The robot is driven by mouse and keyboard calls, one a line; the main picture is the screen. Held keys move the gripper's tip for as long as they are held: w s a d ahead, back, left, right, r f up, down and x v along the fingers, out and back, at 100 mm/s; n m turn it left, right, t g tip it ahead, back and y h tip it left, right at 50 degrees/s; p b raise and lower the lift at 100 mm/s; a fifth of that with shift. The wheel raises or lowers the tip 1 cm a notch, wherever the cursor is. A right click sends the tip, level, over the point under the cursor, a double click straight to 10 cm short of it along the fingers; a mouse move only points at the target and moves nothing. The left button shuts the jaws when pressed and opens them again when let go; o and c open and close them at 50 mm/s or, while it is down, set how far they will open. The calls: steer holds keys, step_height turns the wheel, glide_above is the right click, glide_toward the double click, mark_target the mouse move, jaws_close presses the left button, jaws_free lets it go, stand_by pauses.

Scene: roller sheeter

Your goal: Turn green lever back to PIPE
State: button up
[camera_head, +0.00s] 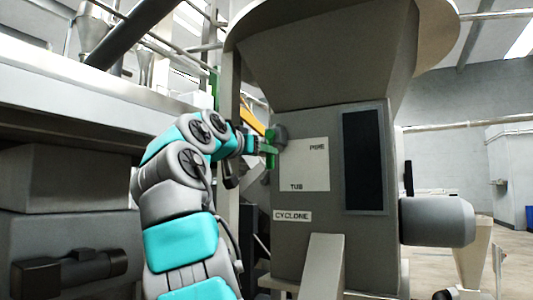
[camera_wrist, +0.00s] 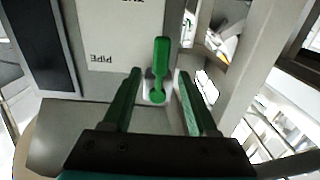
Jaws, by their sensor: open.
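The green lever (camera_wrist: 161,62) shows in the wrist view, which is upside down to the printed labels. Its round end sits on a pale mount and its handle points up in that picture, towards the TUB label side and away from the PIPE lettering. My gripper (camera_wrist: 159,76) is open, with one green finger on each side of the lever and visible gaps to both. In the head view my gripper (camera_head: 268,148) is at the left edge of the white label plate (camera_head: 305,170), which reads PIPE at upper right and TUB at the bottom. There, lever and green fingers are hard to tell apart.
The grey cyclone housing (camera_head: 290,240) carries a dark panel (camera_head: 363,160) and a wide hopper (camera_head: 330,50) above. A grey cylinder (camera_head: 437,221) juts out at right. Left of my arm stands a bulky machine (camera_head: 65,180). A post (camera_wrist: 245,75) stands close beside the lever in the wrist view.

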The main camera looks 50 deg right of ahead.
steer(key=p+x, duration=0.1)
steer(key=x, duration=0.4)
steer(key=shift+d, duration=0.2)
steer(key=shift+c, duration=0.3)
jaws_close()
stand_by(0.9)
